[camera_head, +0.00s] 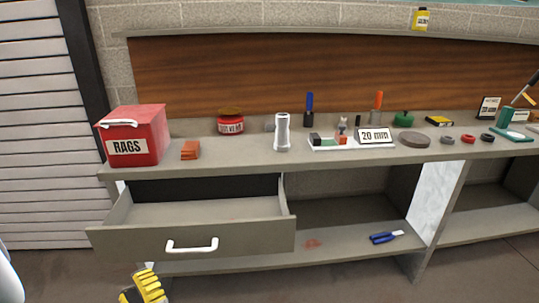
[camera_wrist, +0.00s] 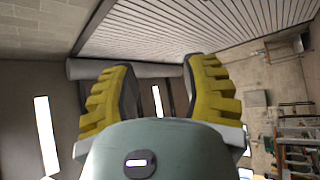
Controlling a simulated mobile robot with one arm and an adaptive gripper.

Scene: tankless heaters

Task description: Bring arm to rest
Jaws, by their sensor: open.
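My gripper (camera_wrist: 157,95) shows in the wrist view with two yellow ridged fingers spread apart, open and with nothing between them. In the head view, part of my gripper (camera_head: 146,287) shows at the bottom edge, left of centre, in front of and below the open drawer (camera_head: 190,240). It is apart from the drawer's white handle (camera_head: 192,246). The rest of the gripper and most of the arm are cut off in the head view. The wrist view looks up toward walls and ceiling.
The grey workbench (camera_head: 240,165) carries a red RAGS box (camera_head: 137,137), a red jar (camera_head: 230,123), a white cylinder (camera_head: 282,132) and a 20 mm sign (camera_head: 374,137). The drawer juts out from the bench. Blue-handled pliers (camera_head: 386,237) lie on the lower shelf. The floor in front looks clear.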

